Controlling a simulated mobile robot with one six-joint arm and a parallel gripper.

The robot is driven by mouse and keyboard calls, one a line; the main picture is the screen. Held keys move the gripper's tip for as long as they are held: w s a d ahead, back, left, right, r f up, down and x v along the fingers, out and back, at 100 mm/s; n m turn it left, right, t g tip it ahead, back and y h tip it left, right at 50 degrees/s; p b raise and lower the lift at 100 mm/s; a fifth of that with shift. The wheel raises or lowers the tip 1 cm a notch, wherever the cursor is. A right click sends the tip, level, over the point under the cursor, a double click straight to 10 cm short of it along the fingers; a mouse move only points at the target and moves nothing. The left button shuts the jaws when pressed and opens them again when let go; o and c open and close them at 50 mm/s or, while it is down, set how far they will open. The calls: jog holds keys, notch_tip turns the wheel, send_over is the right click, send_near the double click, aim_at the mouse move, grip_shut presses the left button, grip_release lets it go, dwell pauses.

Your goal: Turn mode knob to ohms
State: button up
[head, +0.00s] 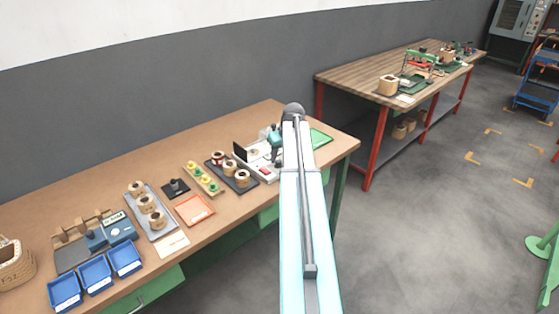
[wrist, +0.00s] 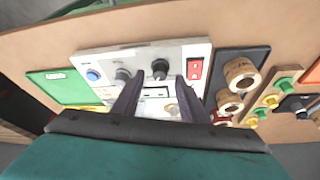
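A light grey instrument panel (wrist: 198,50) lies on the workbench under my gripper (wrist: 159,80) in the wrist view. It carries a black knob (wrist: 160,68), a second dark knob (wrist: 122,75) partly beside the left finger, a blue button (wrist: 92,75) and a red rocker switch (wrist: 194,68). No labels are readable, so I cannot tell which knob is the mode knob or where it points. My gripper is open, its dark fingers on either side of the black knob in the picture; contact is not visible. In the head view the panel (head: 262,171) is partly hidden by my arm.
A green mat (wrist: 58,86) lies left of the panel. A dark tray (wrist: 257,58) with wooden coils and a board (wrist: 288,77) with yellow and green parts lie to its right. The wooden workbench (head: 110,178) holds blue bins (head: 95,273) at its near left end.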

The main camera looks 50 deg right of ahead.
jog(key=b+v, duration=0.1)
jog(key=v, duration=0.9)
jog(key=shift+r+b, duration=0.35)
jog(key=shift+s+f, duration=0.1)
jog(key=shift+s, duration=0.05)
